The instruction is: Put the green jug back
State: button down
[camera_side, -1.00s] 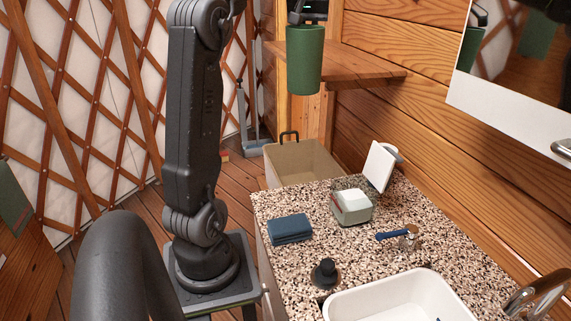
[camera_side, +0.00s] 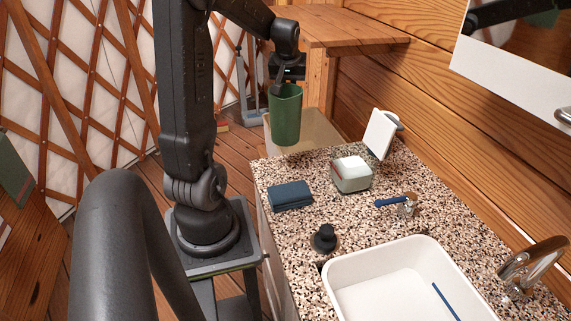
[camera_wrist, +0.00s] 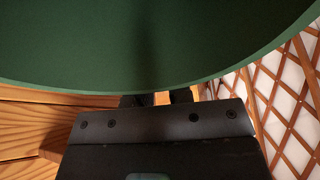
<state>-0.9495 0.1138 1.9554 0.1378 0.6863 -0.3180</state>
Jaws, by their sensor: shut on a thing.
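The green jug (camera_side: 286,119) hangs upright from my gripper (camera_side: 280,88) in the side view. It is held in the air at the far left corner of the speckled counter, in front of a beige open bin. In the wrist view the jug (camera_wrist: 160,45) fills the upper half. My gripper (camera_wrist: 157,99) is shut on the jug; the fingertips meet its near side and are partly hidden behind the gripper's body. The jug's inside cannot be seen in the side view.
The beige bin (camera_side: 312,133) stands behind. A wooden shelf (camera_side: 345,27) is at the back.

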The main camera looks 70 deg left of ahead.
notch_tip(320, 180, down, 10)
jog(key=shift+r, duration=0.15)
dwell(0.3)
jog(key=c, duration=1.1)
grip_release()
jog(key=shift+o, duration=0.2)
